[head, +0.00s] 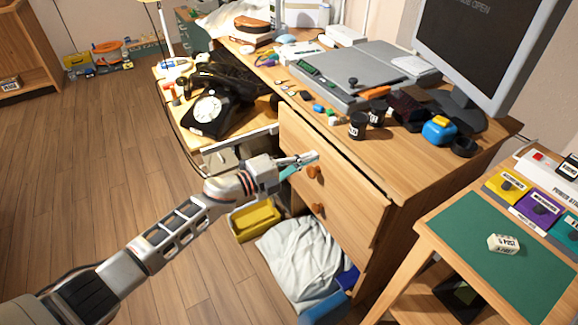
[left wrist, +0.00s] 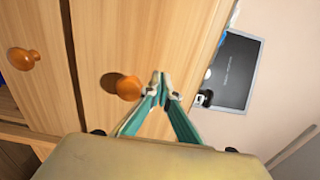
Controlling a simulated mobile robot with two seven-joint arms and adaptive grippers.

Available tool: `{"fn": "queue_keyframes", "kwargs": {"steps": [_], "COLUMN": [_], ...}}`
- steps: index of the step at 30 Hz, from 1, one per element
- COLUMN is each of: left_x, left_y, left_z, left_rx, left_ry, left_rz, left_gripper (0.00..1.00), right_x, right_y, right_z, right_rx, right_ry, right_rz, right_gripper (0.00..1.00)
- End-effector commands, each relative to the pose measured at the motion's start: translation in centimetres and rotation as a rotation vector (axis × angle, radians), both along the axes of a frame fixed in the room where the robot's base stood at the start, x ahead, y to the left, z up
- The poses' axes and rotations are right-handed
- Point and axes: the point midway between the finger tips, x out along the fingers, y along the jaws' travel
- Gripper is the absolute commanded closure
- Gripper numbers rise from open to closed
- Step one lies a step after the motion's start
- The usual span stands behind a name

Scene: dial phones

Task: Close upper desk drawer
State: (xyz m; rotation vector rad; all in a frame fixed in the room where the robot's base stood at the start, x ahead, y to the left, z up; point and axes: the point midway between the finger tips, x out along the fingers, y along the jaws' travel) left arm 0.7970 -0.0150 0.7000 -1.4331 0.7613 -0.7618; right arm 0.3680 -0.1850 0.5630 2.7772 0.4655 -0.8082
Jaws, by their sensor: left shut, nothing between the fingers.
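The desk's upper drawer (head: 348,182) has a light wooden front and a round orange-brown knob (head: 313,171). A dark narrow gap shows along its top edge, so it seems to stand slightly out from the desk. In the left wrist view the drawer front (left wrist: 150,40) and its knob (left wrist: 128,88) fill the middle. My left gripper (head: 312,157) is shut and empty, its tips at the upper part of the drawer front, close beside the knob. Its teal fingers meet at the tips in the left wrist view (left wrist: 160,82). I cannot tell whether they touch the wood. My right gripper is out of view.
A lower drawer with its own knob (head: 318,208) sits below. A yellow bin (head: 256,220) and a pale bag (head: 298,262) lie under the desk. A black dial phone (head: 208,108) stands at left. A green-topped side table (head: 500,270) stands at right. The floor at left is clear.

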Motion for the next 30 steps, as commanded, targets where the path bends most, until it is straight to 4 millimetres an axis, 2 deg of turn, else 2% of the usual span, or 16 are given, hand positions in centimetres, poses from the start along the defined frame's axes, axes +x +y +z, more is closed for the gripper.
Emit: {"fn": "queue_keyframes", "kwargs": {"steps": [3, 11, 25, 30], "left_x": [0.9, 1.8, 1.9, 1.7], "left_y": [-1.4, -2.6, -2.7, -1.8], "left_z": [-0.5, -0.2, 0.2, 0.3], "left_rx": [0.0, 0.001, -0.001, 0.001], "left_ry": [0.005, 0.002, -0.003, -0.004], "left_rz": [-0.001, 0.001, 0.002, 0.002], "left_gripper": [1.0, 1.0, 1.0, 1.0], "right_x": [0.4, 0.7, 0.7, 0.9], "right_y": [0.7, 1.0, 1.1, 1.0], "right_z": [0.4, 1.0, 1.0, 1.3], "right_rx": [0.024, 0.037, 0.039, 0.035], "right_ry": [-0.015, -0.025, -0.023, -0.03], "right_rz": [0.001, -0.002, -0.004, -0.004], "right_gripper": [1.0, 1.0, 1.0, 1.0]}}
